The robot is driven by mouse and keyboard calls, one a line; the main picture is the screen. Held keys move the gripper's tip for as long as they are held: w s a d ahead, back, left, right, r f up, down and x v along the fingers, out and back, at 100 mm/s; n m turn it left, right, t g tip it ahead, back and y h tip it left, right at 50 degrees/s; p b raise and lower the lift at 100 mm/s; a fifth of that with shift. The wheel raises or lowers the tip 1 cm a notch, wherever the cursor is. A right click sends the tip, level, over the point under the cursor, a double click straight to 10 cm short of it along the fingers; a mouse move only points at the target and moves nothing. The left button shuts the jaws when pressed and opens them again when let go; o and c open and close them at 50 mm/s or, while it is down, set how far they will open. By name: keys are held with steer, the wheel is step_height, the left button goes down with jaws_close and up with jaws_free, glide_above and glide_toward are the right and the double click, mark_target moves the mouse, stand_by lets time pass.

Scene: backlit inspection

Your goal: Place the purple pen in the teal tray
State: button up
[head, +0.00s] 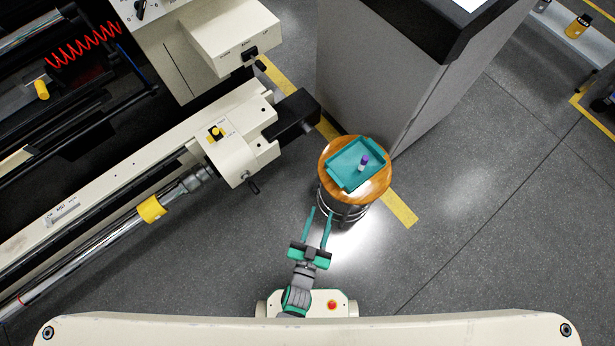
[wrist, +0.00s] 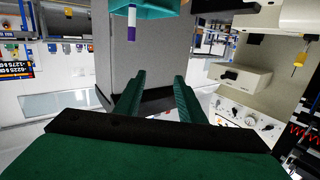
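The purple pen (head: 365,158) stands roughly upright in the teal tray (head: 346,181), with a purple upper part and a pale band below. The tray sits on a round wooden stool top. In the wrist view, which looks upside down, the pen (wrist: 131,30) juts from the tray (wrist: 165,9) at the top edge. Its base is hidden there. My gripper (head: 321,211) is on the near-left side of the stool, apart from tray and pen. Its two fingers are spread with nothing between them, also in the wrist view (wrist: 160,76).
The round wooden stool (head: 381,190) stands beside a grey cabinet (head: 370,75). A cream machine with a black protruding block (head: 292,115) is close on the left. Open grey floor (head: 470,260) lies to the right, crossed by a yellow line.

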steer(key=s+a+r+n+y, duration=0.2)
steer(key=s+r, duration=0.4)
steer(key=r, duration=0.5)
steer(key=s+a+r+n+y, duration=0.2)
steer(key=s+r, duration=0.3)
steer(key=r, duration=0.6)
steer(key=shift+s+r+g+y, duration=0.3)
steer(key=shift+s+g+y, duration=0.1)
steer(key=shift+y, duration=0.1)
steer(key=shift+w+a, duration=0.1)
steer(key=shift+w, duration=0.05)
steer(key=shift+c, duration=0.6)
